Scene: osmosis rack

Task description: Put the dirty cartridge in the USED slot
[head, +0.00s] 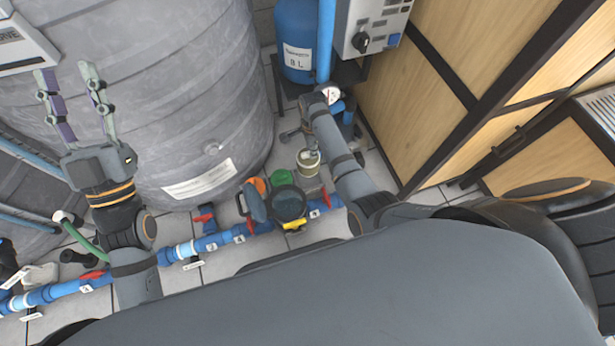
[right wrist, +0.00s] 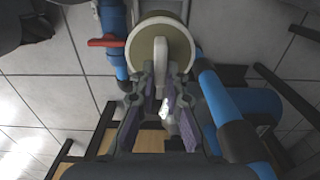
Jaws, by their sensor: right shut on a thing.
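My right gripper (right wrist: 161,78) is shut on the dirty cartridge (right wrist: 148,50), a tan, cream-ended cylinder with a pale handle between the fingers. In the head view a cream cylinder (head: 308,163), which appears to be this cartridge, shows just left of my right forearm, above the floor and pipes. The right fingers are mostly hidden there. My left gripper (head: 68,78) is open and empty, raised in front of the grey tank at the left. I cannot make out a slot marked USED in either view.
A dark round open housing (head: 287,207) stands on the blue pipe line (head: 225,238), with a green round part (head: 282,176) behind it. A large grey tank (head: 170,90) fills the left. A blue vessel (head: 296,40) and wooden panels (head: 480,50) bound the back and right.

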